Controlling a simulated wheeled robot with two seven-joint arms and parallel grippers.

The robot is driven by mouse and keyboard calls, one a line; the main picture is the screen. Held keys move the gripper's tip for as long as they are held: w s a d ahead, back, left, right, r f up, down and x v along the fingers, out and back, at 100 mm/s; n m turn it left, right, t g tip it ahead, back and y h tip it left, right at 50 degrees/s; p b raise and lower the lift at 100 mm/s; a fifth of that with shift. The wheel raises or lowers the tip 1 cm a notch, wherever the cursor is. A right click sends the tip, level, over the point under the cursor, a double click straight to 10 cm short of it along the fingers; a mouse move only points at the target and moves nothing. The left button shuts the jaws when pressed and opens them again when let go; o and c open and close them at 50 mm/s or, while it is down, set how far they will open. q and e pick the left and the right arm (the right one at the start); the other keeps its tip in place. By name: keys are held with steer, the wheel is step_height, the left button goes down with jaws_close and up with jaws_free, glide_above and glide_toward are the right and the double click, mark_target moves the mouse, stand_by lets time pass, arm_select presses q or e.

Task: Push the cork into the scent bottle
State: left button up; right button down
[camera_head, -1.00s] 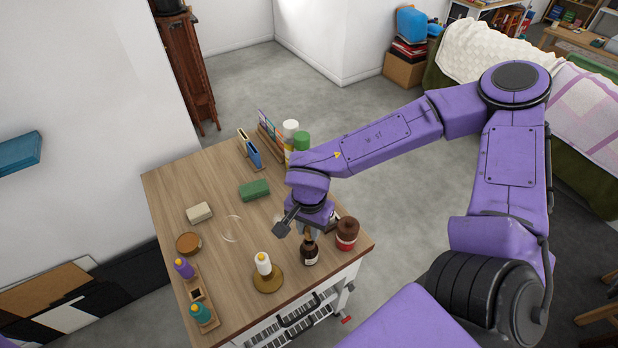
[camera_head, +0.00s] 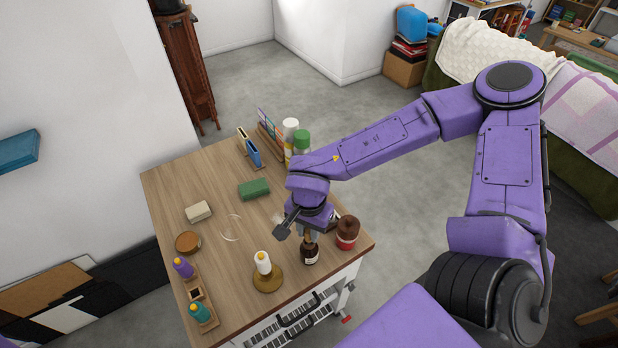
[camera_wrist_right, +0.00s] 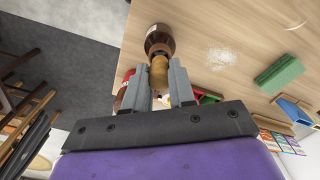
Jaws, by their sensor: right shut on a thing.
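The scent bottle (camera_head: 310,254) is small, dark brown with a pale label, and stands near the front right edge of the wooden table. It also shows in the right wrist view (camera_wrist_right: 158,36). The tan cork (camera_wrist_right: 159,72) is between the fingers of my right gripper (camera_wrist_right: 160,85), which is shut on it. The cork is in line with the bottle's neck, its end at or in the mouth; I cannot tell how deep. In the head view my right gripper (camera_head: 308,234) is directly above the bottle and hides most of the cork. My left gripper is not in view.
A red jar with a brown lid (camera_head: 347,233) stands close right of the bottle. A white candle on a brass holder (camera_head: 267,281) stands to its left. A green sponge (camera_head: 254,189) lies farther back. The middle of the table (camera_head: 215,255) is mostly clear.

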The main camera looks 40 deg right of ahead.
mark_target(309, 230)
steer(key=shift+f+b, duration=0.4)
steer(key=shift+f, duration=0.55)
steer(key=shift+f, duration=0.1)
stand_by(0.4)
steer(key=c, duration=0.9)
jaws_free()
steer(key=shift+o, duration=0.2)
step_height(309, 230, up, 11)
steer(key=shift+f, duration=0.2)
